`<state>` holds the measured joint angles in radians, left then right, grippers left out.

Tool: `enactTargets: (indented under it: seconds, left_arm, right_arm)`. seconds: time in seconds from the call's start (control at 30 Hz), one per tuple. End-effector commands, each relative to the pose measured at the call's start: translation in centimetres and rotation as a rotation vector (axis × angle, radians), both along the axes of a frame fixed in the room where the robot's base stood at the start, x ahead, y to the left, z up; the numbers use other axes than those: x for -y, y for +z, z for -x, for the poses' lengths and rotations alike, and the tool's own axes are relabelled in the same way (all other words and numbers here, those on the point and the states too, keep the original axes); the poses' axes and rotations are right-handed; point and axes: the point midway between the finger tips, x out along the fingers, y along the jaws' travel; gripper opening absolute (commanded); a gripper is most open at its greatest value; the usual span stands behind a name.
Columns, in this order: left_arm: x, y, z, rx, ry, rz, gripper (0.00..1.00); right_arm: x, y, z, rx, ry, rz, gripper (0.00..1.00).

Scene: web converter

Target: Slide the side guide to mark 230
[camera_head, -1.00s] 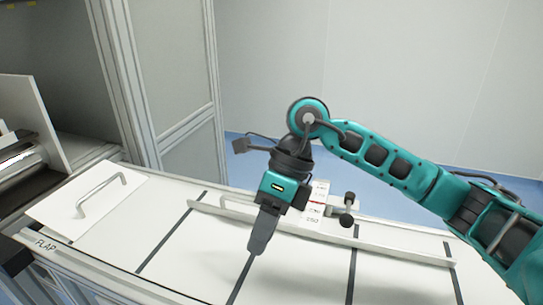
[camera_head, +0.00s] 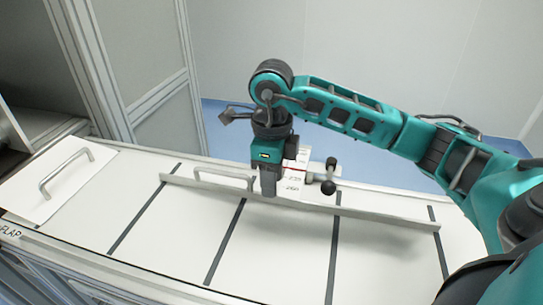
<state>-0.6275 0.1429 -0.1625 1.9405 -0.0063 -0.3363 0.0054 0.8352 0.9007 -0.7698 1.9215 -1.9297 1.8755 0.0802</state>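The side guide (camera_head: 370,217) is a long, light grey bar lying along the white table, with a low handle (camera_head: 222,178) on its left part. A white scale plate (camera_head: 293,188) with printed numbers sits behind the bar; 250 or 260 seems readable, the others are partly hidden. A dark clamp knob (camera_head: 328,187) stands to the right of the scale. My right gripper (camera_head: 268,190) points down at the bar, just right of the handle and in front of the scale. I cannot tell whether its fingers touch the bar or are apart. My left gripper is not in view.
The white table (camera_head: 280,250) has several dark stripes across it, and its front area is clear. A white flap (camera_head: 60,180) with a handle and the label FLAP lies at the left. A grey-framed cabinet (camera_head: 150,80) stands behind on the left.

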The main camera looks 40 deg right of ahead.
Motion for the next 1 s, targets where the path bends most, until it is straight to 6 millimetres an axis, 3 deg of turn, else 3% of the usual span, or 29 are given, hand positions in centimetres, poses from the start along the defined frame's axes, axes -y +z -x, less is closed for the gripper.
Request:
enactTargets:
  seconds: [0.1,0.23,0.63,1.0]
  left_arm:
    - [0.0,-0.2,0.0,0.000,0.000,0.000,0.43]
    - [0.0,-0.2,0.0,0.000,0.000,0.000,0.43]
    - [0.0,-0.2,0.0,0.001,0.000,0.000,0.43]
    - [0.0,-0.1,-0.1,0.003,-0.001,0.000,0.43]
  right_arm:
    - [0.0,-2.0,0.1,-0.003,0.000,-0.001,0.38]
    - [-0.1,-3.2,0.0,-0.001,0.001,-0.002,0.38]
    - [0.0,-3.9,0.0,0.000,0.001,-0.001,0.38]
    - [0.0,-3.8,0.0,0.000,0.001,-0.001,0.04]
